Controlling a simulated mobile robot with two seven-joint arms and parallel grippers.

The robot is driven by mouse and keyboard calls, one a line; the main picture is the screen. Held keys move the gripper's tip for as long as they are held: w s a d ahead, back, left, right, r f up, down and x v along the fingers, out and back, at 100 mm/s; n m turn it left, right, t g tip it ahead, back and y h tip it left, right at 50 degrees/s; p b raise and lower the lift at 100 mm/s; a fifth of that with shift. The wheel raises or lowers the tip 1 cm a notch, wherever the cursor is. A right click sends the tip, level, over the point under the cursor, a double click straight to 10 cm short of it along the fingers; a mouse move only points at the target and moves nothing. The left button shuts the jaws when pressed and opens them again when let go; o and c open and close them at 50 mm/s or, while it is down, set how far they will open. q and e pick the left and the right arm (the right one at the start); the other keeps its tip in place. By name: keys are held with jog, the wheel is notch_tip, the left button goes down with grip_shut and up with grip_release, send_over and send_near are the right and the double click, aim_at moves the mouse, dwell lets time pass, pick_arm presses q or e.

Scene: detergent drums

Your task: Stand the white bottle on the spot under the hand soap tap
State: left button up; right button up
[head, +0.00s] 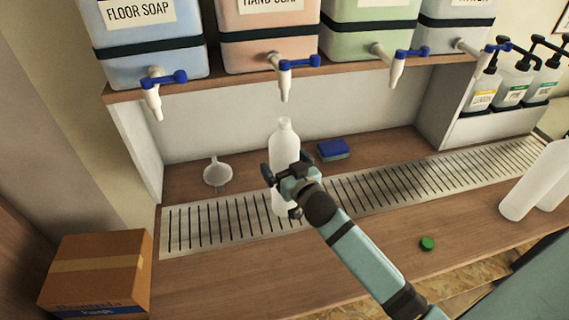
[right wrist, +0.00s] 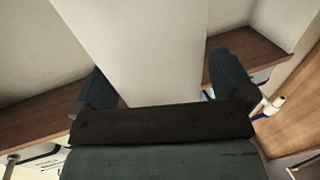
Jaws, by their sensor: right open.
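The white bottle (head: 285,136) stands upright and uncapped on the slatted grate (head: 232,222), below the hand soap tap (head: 284,78). Its mouth is a little below the tap's nozzle. My right gripper (head: 282,178) is at the bottle's body, hiding part of it. In the right wrist view the bottle (right wrist: 150,45) fills the space between the fingers of my right gripper (right wrist: 170,82), which are open around it. No marked spot shows; the bottle's base is partly hidden by the gripper. My left gripper is not in view.
A white funnel (head: 217,173) and a blue sponge (head: 333,149) lie behind the grate. A green cap (head: 427,243) is on the front counter. A cardboard box (head: 97,272) stands at left, more white bottles (head: 537,182) at right, and pump bottles (head: 515,82) at back right.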

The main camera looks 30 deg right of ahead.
jog(key=s, duration=1.2)
